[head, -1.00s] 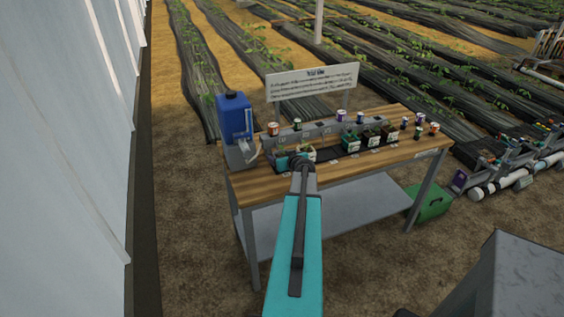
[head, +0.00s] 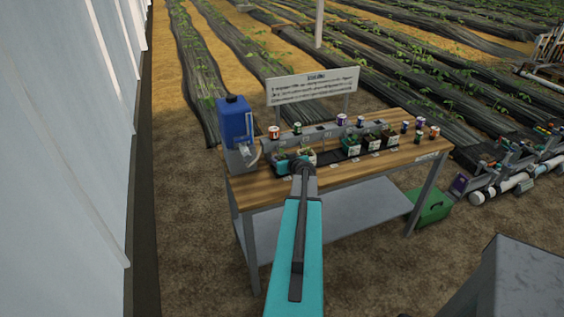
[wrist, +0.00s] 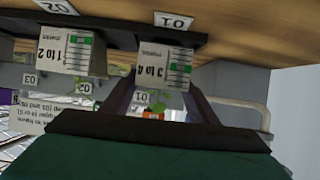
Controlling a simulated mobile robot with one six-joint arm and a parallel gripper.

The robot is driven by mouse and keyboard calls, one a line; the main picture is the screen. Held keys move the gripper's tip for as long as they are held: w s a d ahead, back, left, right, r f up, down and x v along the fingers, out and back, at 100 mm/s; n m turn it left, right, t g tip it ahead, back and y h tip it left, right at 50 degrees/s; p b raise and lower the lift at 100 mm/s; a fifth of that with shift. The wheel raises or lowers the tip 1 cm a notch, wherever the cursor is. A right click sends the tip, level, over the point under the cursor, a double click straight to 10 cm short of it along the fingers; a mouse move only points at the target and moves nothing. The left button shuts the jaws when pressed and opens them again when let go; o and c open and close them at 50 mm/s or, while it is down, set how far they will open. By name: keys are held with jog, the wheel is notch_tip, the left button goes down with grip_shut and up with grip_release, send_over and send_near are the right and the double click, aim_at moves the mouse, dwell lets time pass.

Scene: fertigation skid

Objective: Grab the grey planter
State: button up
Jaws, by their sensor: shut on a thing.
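In the wrist view, which is upside down, my gripper (wrist: 162,86) has a finger on each side of a small planter (wrist: 165,70) with a white label reading "3 to 4" and green seedling leaves. It is at place 01, and its body colour is hard to tell behind the label. A second planter (wrist: 72,52), labelled "1 to 2", stands beside it at place 02. In the head view the held planter (head: 281,157) is the leftmost in the row on the bench, partly hidden by my arm's end. The neighbouring planter (head: 306,155) is just to its right.
The wooden bench (head: 250,190) also holds a blue canister (head: 234,120) at left, more planters (head: 352,146), and several small jars (head: 342,120). A sign (head: 312,86) stands behind. A green box (head: 430,205) sits on the ground at right.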

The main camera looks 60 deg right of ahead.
jog(key=shift+r+b, duration=0.45)
jog(key=shift+r, duration=0.45)
jog(key=shift+s+a+r+b, duration=0.1)
jog(key=shift+s+r+b, duration=0.3)
jog(key=shift+r, duration=0.25)
jog(key=s+a+r+b, duration=0.1)
jog(key=s+b, duration=0.4)
jog(key=s, duration=1)
jog(key=shift+a+r+b, duration=0.3)
jog(key=shift+a, duration=0.3)
jog(key=shift+s, duration=0.1)
